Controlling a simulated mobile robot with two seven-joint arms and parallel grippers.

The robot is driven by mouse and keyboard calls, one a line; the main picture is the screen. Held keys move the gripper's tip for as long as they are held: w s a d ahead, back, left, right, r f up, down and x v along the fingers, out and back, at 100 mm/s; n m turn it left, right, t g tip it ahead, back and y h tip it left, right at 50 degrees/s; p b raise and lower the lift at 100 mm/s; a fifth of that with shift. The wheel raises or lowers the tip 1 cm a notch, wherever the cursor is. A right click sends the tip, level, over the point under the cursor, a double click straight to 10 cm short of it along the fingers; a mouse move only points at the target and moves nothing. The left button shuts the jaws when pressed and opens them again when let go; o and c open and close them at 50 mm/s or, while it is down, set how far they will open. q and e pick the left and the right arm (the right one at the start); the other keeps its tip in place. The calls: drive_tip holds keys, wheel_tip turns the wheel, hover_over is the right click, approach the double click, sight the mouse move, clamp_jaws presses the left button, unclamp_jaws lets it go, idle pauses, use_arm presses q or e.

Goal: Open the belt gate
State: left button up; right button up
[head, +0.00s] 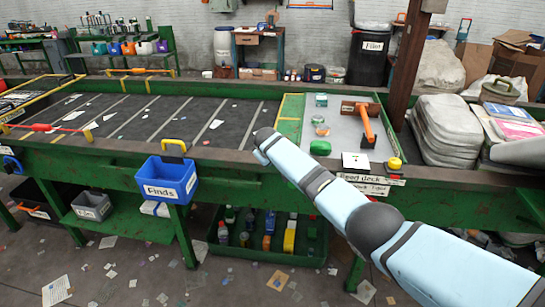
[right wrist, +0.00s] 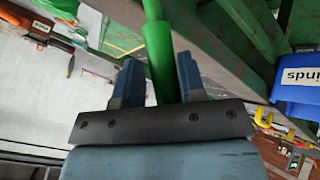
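A green panel with yellow edging (head: 288,117) stands between the dark belt (head: 190,122) and the pale deck; I cannot tell whether it is the belt gate. My right arm comes in from the right, and its gripper end (head: 264,145) is at the belt's near rail, beside this panel. In the right wrist view a round green bar (right wrist: 160,55) runs between the two blue fingers of my right gripper (right wrist: 160,78). The fingers stand apart on either side of the bar, with a narrow gap seen at the left one. My left gripper is not in view.
A blue "Finds" bin (head: 166,182) hangs on the belt's front. Grey stacked bags (head: 445,128) stand at the right. Litter lies on the floor.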

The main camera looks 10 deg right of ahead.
drive_tip(key=shift+o, duration=0.9)
drive_tip(key=shift+r, duration=0.1)
drive_tip(key=shift+r, duration=0.1)
drive_tip(key=v, duration=1.3)
drive_tip(key=shift+s+p, duration=0.25)
drive_tip(key=shift+p, duration=0.1)
